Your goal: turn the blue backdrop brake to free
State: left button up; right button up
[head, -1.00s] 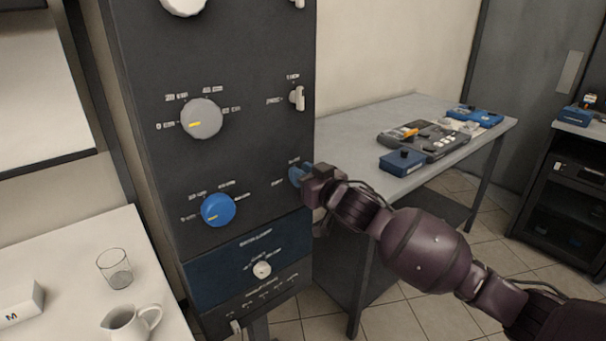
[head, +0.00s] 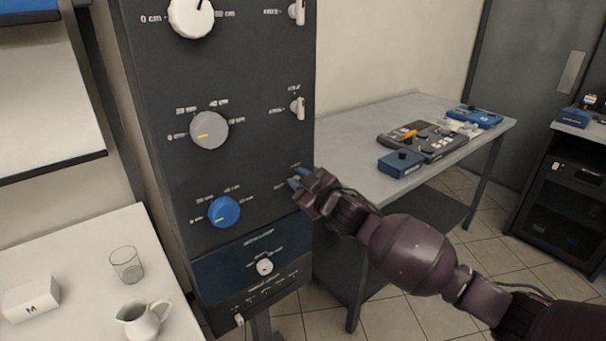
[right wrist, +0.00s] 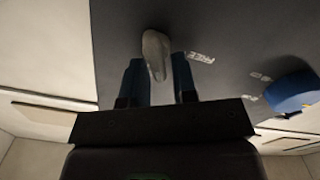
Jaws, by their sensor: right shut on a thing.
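The dark control panel (head: 262,60) stands at the left centre. Its blue dial (head: 223,211) shows low down, and at the right edge of the right wrist view (right wrist: 292,92). The brake lever in the blue dial's row is pale grey in the right wrist view (right wrist: 155,48), standing out from the panel. My right gripper (head: 299,182) is at this lever, with its blue fingertips against the panel's right side. In the right wrist view its two fingers (right wrist: 158,82) are on either side of the lever, shut on it. The gripper hides the lever in the head view. My left gripper is not in view.
Above are a grey dial (head: 209,131) and its white brake lever (head: 298,107). A white table (head: 75,240) at left holds a glass (head: 127,264), a small jug (head: 143,319) and a white box (head: 31,298). A grey table (head: 350,140) with devices stands behind my right arm.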

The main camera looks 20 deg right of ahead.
jog(key=shift+a+n+p, duration=0.15)
jog(key=shift+n+p, duration=0.3)
jog(key=shift+n, duration=0.55)
pick_arm(q)
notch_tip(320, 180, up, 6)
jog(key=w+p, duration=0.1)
jog(key=p, duration=0.2)
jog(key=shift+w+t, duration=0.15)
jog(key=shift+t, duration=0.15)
pick_arm(e)
jog(key=n, duration=0.3)
jog(key=f+n, duration=0.1)
jog(key=n, duration=0.6)
jog(key=shift+s+a+f, duration=0.2)
jog(key=shift+a+f, duration=0.1)
jog(key=shift+f, duration=0.05)
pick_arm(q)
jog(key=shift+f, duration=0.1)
pick_arm(e)
jog(key=o, duration=0.7)
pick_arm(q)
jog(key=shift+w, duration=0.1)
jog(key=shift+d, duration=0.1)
